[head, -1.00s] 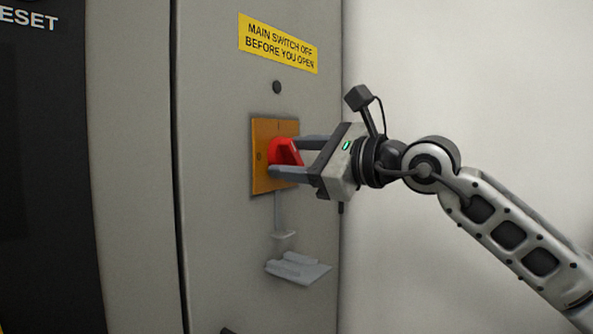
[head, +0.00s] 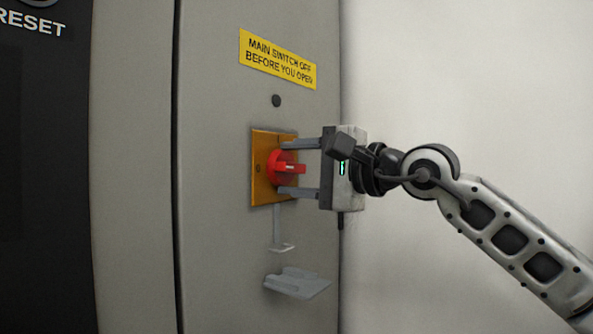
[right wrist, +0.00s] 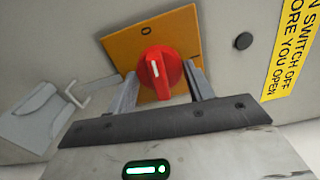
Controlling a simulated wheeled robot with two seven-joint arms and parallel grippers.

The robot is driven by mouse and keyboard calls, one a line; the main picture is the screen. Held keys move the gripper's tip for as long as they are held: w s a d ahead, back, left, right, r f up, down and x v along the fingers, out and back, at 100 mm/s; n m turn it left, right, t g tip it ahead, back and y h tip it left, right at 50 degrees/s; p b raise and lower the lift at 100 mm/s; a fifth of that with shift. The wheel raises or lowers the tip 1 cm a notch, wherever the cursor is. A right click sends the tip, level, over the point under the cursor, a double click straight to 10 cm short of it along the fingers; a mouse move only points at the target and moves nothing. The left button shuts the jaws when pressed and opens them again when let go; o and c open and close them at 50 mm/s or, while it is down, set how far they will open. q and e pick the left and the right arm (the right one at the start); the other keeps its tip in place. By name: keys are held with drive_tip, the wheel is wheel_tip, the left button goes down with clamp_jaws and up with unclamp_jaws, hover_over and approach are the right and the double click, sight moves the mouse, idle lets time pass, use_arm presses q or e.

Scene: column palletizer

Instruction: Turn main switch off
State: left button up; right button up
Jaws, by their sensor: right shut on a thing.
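The red main switch knob (head: 285,168) sits on a yellow-orange plate (head: 262,190) on the grey cabinet. Its handle lies about level in the head view, in line with the 0 mark at the plate's left. My right gripper (head: 290,169) is shut on the knob, one finger above and one below it. The right wrist view shows the red knob (right wrist: 160,72) between the two fingers of the gripper (right wrist: 162,88), its white mark toward the 0 side of the plate (right wrist: 130,48). My left gripper is out of view.
A yellow warning label (head: 278,59) and a dark round button (head: 276,101) are above the plate. A grey hasp-like bracket (head: 297,283) sticks out below it. A dark panel (head: 45,180) is at the left; a bare pale wall (head: 470,80) is at the right.

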drive_tip(key=shift+n, duration=0.5)
drive_tip(key=o, duration=1)
drive_tip(key=shift+c, duration=0.2)
drive_tip(key=shift+d, duration=0.1)
drive_tip(key=shift+s+d, duration=0.25)
drive_tip(key=shift+d, duration=0.05)
use_arm(q)
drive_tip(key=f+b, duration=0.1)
drive_tip(key=b, duration=0.1)
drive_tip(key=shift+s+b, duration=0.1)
drive_tip(key=shift+b, duration=0.25)
use_arm(e)
drive_tip(key=v, duration=1.5)
